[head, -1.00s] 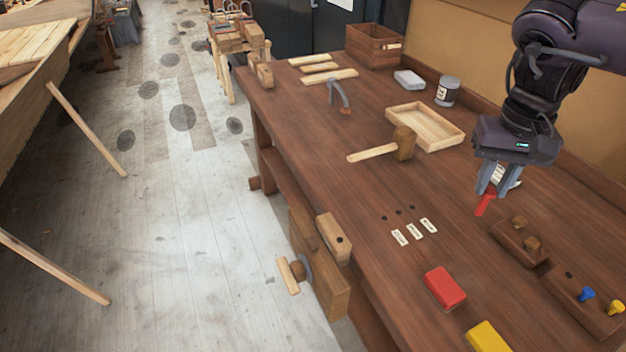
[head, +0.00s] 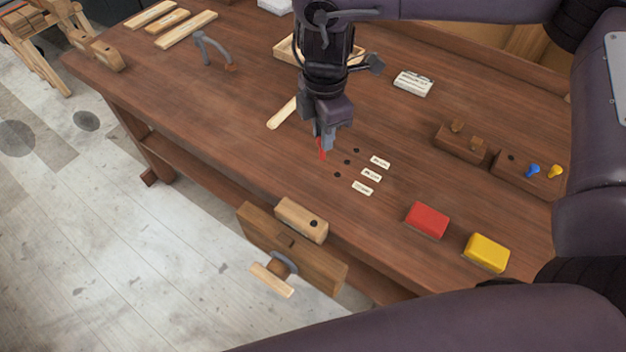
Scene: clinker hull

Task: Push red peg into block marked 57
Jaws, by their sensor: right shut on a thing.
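The red peg (head: 321,151) is held in my right gripper (head: 325,137), which is shut on it. The peg points down and looks slightly tilted. It appears just left of three dark holes (head: 347,162) in the bench top; I cannot tell its height above the wood. Three pale labels (head: 371,175) lie beside the holes, their print too small to read. A light wooden block (head: 301,220) with one dark hole sits at the vise on the bench's front edge. I can read no 57 on any block. My left gripper is not in view.
Red (head: 427,220) and yellow (head: 487,252) blocks lie near the front edge. A dark holder (head: 527,176) bears blue (head: 533,170) and yellow (head: 555,171) pegs; another dark block (head: 461,143) stands beside it. The mallet handle (head: 283,113) and tray (head: 287,48) are partly behind my arm.

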